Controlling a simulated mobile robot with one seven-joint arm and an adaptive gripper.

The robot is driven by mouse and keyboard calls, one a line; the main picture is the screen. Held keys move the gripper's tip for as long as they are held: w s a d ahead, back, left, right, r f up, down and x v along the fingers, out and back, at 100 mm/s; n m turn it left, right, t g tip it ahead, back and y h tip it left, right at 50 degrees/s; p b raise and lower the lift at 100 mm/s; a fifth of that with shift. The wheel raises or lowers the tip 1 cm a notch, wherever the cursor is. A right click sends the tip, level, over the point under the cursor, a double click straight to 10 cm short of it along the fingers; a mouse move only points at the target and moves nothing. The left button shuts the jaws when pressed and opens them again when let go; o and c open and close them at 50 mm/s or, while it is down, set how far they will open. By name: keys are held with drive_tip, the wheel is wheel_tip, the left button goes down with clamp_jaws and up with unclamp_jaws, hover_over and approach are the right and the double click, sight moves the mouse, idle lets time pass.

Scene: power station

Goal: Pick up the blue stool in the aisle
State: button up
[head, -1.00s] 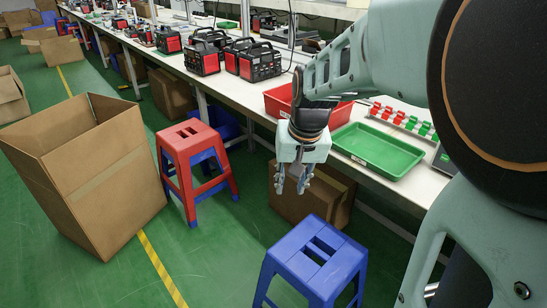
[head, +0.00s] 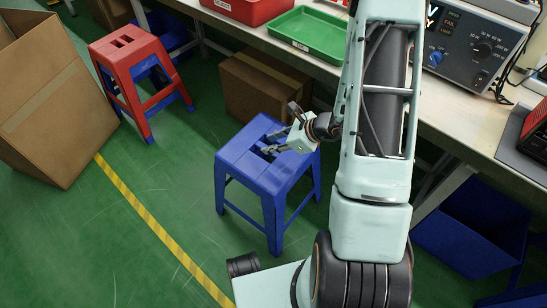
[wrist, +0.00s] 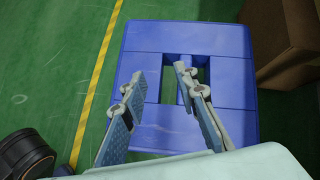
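The blue stool (head: 240,157) stands upright on the green floor in the middle of the head view, left of my arm. Its square top has slots in the centre. The stool top (wrist: 225,50) fills the middle of the wrist view, with two rectangular slots. My gripper (head: 279,128) is over the right part of the stool top. In the wrist view my gripper (wrist: 152,82) is open, its two fingers apart, pointing at the slots with the bar between them. Nothing is between the fingertips. Whether they touch the stool I cannot tell.
A red-and-blue stool (head: 135,70) stands at the upper left beside an open cardboard box (head: 55,100). Another cardboard box (head: 262,88) sits behind the blue stool. The workbench (head: 450,125) runs along the right. Floor in front of the stool is clear.

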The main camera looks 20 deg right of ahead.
sight(276, 154)
drive_tip(key=d+f+m+t, duration=0.1)
drive_tip(key=d+f+m, duration=0.2)
drive_tip(key=d, duration=0.1)
drive_tip(key=shift+s+f+m+h, duration=0.15)
drive_tip(key=shift+f+m+h, duration=0.15)
drive_tip(key=shift+f+h, duration=0.1)
drive_tip(key=shift+f+b, duration=0.3)
drive_tip(key=b+x, duration=0.1)
drive_tip(key=x, duration=0.4)
drive_tip(key=b+x, duration=0.1)
drive_tip(key=x, duration=0.1)
drive_tip(key=b+x, duration=0.1)
drive_tip(key=x, duration=0.2)
drive_tip(key=shift+w+d, duration=0.1)
drive_tip(key=shift+w, duration=0.3)
drive_tip(key=shift+c, duration=0.6)
clamp_jaws()
drive_tip(key=shift+w+r, duration=0.15)
drive_tip(key=shift+r, duration=0.1)
